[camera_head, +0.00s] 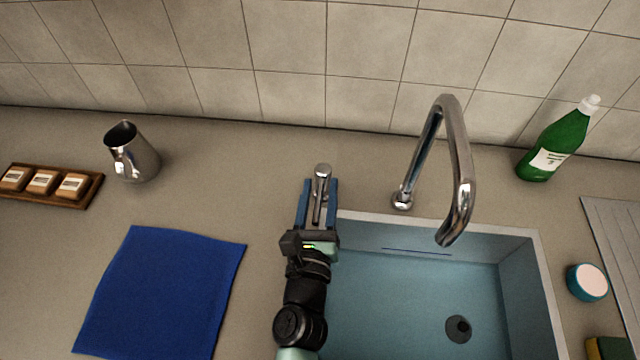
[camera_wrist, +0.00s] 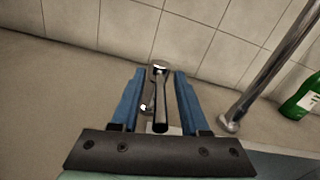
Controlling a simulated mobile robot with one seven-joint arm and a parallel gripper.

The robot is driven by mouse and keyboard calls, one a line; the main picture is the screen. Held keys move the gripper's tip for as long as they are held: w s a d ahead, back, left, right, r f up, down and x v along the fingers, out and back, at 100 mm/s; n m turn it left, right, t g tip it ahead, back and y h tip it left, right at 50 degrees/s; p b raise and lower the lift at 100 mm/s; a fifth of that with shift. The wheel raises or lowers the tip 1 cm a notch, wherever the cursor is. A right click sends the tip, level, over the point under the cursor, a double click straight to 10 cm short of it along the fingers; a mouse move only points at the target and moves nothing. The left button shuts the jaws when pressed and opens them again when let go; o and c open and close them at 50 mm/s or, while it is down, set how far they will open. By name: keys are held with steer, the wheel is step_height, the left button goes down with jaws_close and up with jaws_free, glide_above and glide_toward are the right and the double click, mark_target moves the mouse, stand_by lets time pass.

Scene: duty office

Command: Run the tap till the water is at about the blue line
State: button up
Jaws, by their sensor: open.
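The tap's chrome spout (camera_head: 462,190) arches over the sink (camera_head: 541,275); no stream shows under its mouth. The chrome tap lever (camera_head: 322,172) stands on the counter left of the spout. My gripper (camera_head: 319,183) is open, with its two blue fingers on either side of the lever; it also shows in the wrist view (camera_wrist: 158,75) with the lever (camera_wrist: 160,95) between the fingers. I cannot tell whether they touch it. The blue line (camera_head: 416,251) is a short dark mark on the sink's back wall. The basin looks bluish; I cannot tell the water level. A dark drain (camera_head: 458,329) shows at the bottom.
A steel jug (camera_head: 131,152), a wooden tray (camera_head: 88,191) with small packets and a blue cloth (camera_head: 160,292) lie to the left. A green bottle (camera_head: 556,147), a round blue-and-white item (camera_head: 588,282) and a sponge (camera_head: 612,348) are at the right.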

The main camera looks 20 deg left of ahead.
steer(key=shift+w+a, duration=0.1)
steer(key=shift+w, duration=0.15)
jaws_close()
steer(key=shift+r, duration=0.1)
steer(key=shift+r, duration=0.15)
stand_by(1.1)
